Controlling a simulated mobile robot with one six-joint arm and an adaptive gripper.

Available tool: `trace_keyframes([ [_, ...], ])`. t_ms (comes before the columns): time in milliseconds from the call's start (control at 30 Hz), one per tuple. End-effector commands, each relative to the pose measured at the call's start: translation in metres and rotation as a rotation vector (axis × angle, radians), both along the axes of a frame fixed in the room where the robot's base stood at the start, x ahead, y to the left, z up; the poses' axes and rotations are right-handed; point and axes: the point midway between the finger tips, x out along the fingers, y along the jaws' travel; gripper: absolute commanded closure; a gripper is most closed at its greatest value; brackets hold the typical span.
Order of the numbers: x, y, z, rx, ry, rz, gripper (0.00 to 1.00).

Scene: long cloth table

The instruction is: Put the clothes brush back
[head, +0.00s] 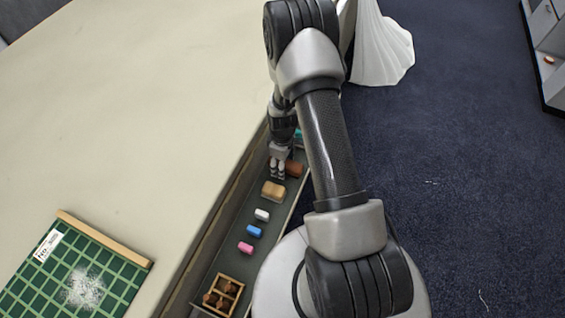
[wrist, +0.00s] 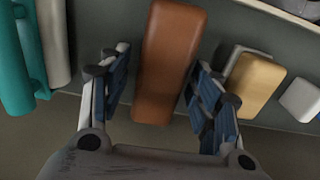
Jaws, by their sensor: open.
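A long reddish-brown block with rounded edges (wrist: 167,60), which looks like the clothes brush, lies in the long narrow tray (head: 208,292) along the table's side. I see no bristles on it, so I cannot be sure. In the head view it (head: 295,168) shows partly behind my gripper. My gripper (head: 277,174) points down into the tray. In the wrist view its open fingers (wrist: 158,75) stand on either side of the brown block, with a visible gap on each side.
A tan block (head: 273,191) lies close by, then white (head: 262,215), blue (head: 254,231) and pink (head: 246,247) pieces and a wooden divided box (head: 222,296). A teal roll (wrist: 14,65) lies on the other side. A green grid mat (head: 113,258) is on the table.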

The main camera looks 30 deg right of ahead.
Motion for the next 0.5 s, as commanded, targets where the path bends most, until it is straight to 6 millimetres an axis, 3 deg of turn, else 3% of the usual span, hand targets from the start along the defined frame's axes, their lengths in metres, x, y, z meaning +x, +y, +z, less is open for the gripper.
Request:
trace_keyframes([
  [167, 0.001, 0.000, 0.016, 0.000, -0.001, 0.000, 0.43],
  [500, 0.001, 0.000, 0.089, 0.000, -0.003, 0.000, 0.43],
])
